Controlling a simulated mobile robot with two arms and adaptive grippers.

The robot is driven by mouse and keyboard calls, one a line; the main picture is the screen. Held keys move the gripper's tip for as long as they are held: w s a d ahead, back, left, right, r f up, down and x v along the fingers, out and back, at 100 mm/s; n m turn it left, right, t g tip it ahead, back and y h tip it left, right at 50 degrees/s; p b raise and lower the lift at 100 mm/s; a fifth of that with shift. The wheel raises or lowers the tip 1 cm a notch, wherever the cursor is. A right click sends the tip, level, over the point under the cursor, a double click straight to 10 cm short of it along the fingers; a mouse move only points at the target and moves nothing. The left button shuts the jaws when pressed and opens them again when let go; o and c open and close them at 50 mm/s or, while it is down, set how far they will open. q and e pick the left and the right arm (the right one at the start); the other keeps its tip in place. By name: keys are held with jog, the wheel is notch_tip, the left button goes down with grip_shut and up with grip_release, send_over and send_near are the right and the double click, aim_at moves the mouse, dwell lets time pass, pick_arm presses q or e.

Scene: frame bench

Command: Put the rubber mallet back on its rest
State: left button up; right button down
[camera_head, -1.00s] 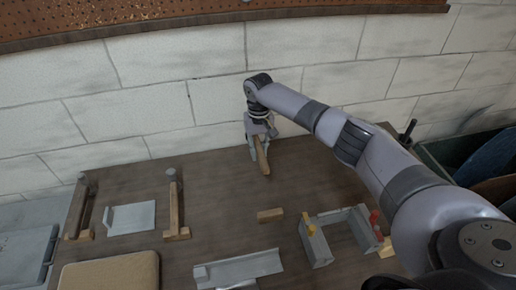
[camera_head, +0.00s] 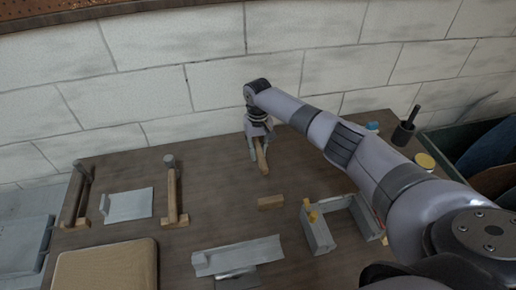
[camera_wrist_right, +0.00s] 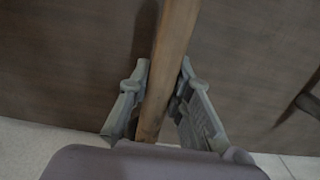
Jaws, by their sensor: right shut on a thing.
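My right gripper (camera_head: 259,148) is over the back middle of the bench, near the wall. It is shut on a wooden handle (camera_head: 262,158), likely the mallet's; the handle also shows between the fingers (camera_wrist_right: 158,90) in the right wrist view as a long wooden bar (camera_wrist_right: 172,45). No mallet head can be made out in either view. Two wooden frames with grey knobs, one at the far left (camera_head: 75,200) and one to its right (camera_head: 172,195), stand on the bench; I cannot tell which thing is the rest. My left gripper is not in view.
A grey open frame (camera_head: 318,235) with a yellow piece stands to the right, a grey metal part (camera_head: 238,257) in front, and a tan pad (camera_head: 107,272) front left. The bench (camera_head: 215,180) left of the gripper is clear.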

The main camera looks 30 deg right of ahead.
jog(key=shift+f+b, duration=0.9)
jog(key=shift+f, duration=0.5)
dwell(0.4)
jog(key=c, duration=1.4)
grip_release()
jog(key=r, duration=1.2)
jog(key=shift+w+d, duration=0.2)
jog(key=shift+w, duration=0.15)
jog(key=shift+f, duration=0.1)
